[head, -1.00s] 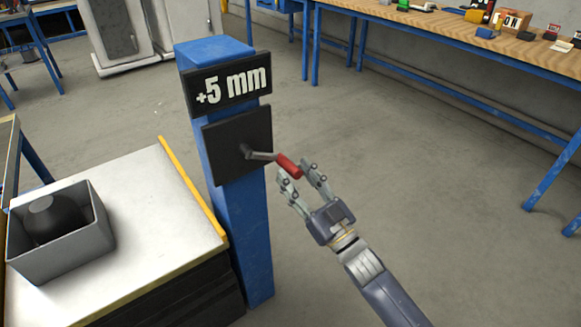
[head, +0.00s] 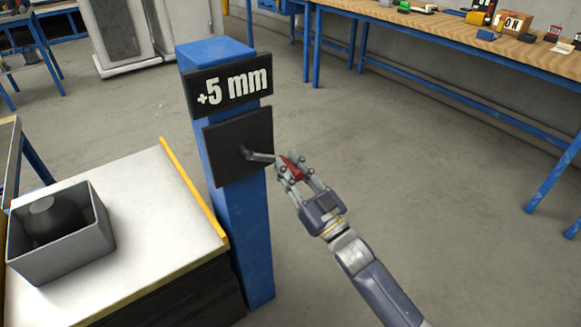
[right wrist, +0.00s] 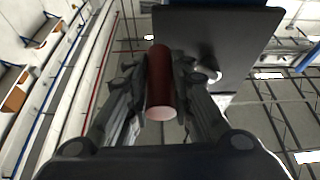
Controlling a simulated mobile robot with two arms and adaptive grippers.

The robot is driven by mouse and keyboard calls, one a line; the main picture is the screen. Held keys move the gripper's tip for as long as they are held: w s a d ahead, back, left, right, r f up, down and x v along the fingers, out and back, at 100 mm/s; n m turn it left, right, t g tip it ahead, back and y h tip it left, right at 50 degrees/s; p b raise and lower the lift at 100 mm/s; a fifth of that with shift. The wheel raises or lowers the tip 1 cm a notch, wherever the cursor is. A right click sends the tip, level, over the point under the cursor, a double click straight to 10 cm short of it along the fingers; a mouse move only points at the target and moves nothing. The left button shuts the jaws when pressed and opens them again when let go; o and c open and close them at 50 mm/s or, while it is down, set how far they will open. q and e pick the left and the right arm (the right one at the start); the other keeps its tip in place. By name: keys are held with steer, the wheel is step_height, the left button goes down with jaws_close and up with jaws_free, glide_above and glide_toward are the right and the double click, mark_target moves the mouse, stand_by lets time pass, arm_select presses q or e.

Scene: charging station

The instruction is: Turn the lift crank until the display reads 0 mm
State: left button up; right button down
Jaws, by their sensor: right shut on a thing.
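The lift crank (head: 260,156) sticks out from a black plate (head: 225,160) on a blue post (head: 247,235). Its arm points right and its end carries a red handle (head: 292,166). The display (head: 230,88) above the plate reads +5 mm. My right gripper (head: 293,172) is shut on the red handle. In the right wrist view the handle (right wrist: 160,85) lies between the two fingers, with its pale end facing the camera. My left gripper is not in view.
A white-topped cabinet (head: 140,215) with a yellow edge stands left of the post, with a grey bin (head: 65,255) holding a dark object on it. A long workbench (head: 460,50) with several small items runs along the back right. The floor right of the post is clear.

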arm_select(q)
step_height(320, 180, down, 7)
steer(key=p, duration=0.1)
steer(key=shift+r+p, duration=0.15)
steer(key=shift+p, duration=0.2)
arm_select(e)
steer(key=m, duration=0.1)
steer(key=a+f+m+t+h, duration=0.1)
steer(key=m, duration=0.1)
steer(key=s+f+m+h, duration=0.1)
steer(key=m, duration=0.1)
steer(key=shift+a+t, duration=0.15)
steer(key=shift+t, duration=0.15)
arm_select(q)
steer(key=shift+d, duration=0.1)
arm_select(e)
steer(key=c, duration=1.4)
jaws_free()
steer(key=v, duration=1.2)
steer(key=shift+r, duration=0.1)
